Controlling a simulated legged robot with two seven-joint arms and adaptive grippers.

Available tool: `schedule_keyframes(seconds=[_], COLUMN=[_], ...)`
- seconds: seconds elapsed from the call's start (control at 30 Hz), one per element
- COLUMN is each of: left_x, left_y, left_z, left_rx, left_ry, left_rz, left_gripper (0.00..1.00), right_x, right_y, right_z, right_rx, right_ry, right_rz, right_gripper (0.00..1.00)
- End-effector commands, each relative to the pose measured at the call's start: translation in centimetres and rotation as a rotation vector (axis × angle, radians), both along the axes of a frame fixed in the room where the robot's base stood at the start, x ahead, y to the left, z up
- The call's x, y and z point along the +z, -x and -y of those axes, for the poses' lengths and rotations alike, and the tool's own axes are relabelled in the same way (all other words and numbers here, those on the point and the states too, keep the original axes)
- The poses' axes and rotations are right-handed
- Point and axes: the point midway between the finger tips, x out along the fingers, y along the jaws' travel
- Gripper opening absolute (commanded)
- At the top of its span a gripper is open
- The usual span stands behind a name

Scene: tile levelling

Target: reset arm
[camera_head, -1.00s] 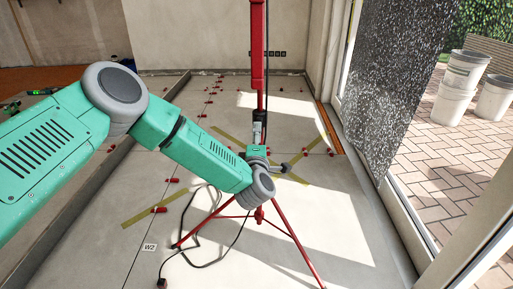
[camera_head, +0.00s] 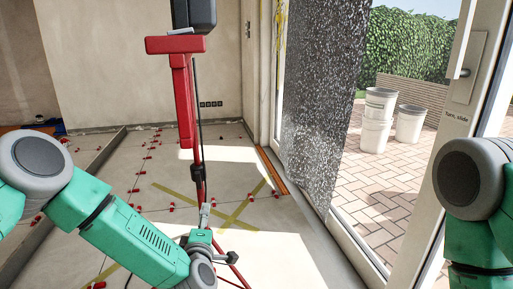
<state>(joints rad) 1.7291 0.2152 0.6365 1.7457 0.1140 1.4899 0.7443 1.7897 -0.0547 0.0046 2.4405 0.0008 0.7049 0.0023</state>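My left arm (camera_head: 140,242) comes in from the left and reaches to the red stand (camera_head: 186,105) in the middle. My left gripper (camera_head: 205,213) is small in the picture, at the stand's post, partly hidden by the wrist; I cannot tell whether its fingers are closed around the post. My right arm (camera_head: 475,190) shows at the right edge, bent downward. The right gripper is outside the view.
Red levelling clips (camera_head: 136,190) dot the tiled floor (camera_head: 120,215), with yellow tape (camera_head: 243,207) forming a cross. A textured dark panel (camera_head: 322,90) hangs by the open door (camera_head: 455,110). Buckets (camera_head: 377,120) stand outside on paving.

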Motion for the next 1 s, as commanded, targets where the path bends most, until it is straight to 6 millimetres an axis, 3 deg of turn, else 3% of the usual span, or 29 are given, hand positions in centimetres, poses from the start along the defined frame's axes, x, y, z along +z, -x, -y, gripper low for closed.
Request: schedule_keyframes(seconds=[0.1, 0.23, 0.37, 0.5, 0.63, 0.77, 0.93, 0.97, 1.0], left_x=[-4.9, -10.1, -14.3, -17.5, -19.2, -19.6, -18.6, -18.1, -16.6], left_y=[4.3, 9.9, 16.3, 23.4, 30.1, 36.0, 42.7, 43.6, 43.1], left_z=[2.1, 2.8, 2.1, -0.1, -3.1, -6.3, -10.3, -10.8, -10.5], left_rx=[-0.173, -0.364, -0.551, -0.744, -0.919, -1.073, -1.252, -1.278, -1.266], left_ry=[-0.16, -0.342, -0.514, -0.68, -0.812, -0.911, -0.998, -1.007, -1.003], left_rz=[-0.169, -0.357, -0.536, -0.723, -0.892, -1.045, -1.222, -1.245, -1.231], left_gripper=[0.72, 0.72, 0.72, 0.72, 0.72, 0.72, 0.72, 0.72, 0.72], right_x=[0.0, 0.0, 0.0, 0.0, 0.0, 0.0, 0.0, 0.2, 1.8], right_y=[0.0, 0.0, 0.0, 0.0, 0.0, 0.0, 0.0, 0.0, 0.1], right_z=[0.0, 0.0, 0.0, 0.0, 0.0, 0.0, 0.0, 0.0, 0.0], right_rx=[0.0, 0.0, 0.0, 0.0, 0.0, 0.0, 0.0, 0.0, 0.0], right_ry=[0.0, 0.0, 0.0, 0.0, 0.0, 0.0, 0.0, 0.0, 0.0], right_rz=[0.0, 0.0, -0.001, -0.001, -0.001, -0.001, -0.001, -0.001, -0.002], right_gripper=[0.47, 0.47, 0.47, 0.47, 0.47, 0.47, 0.47, 0.47, 0.47])
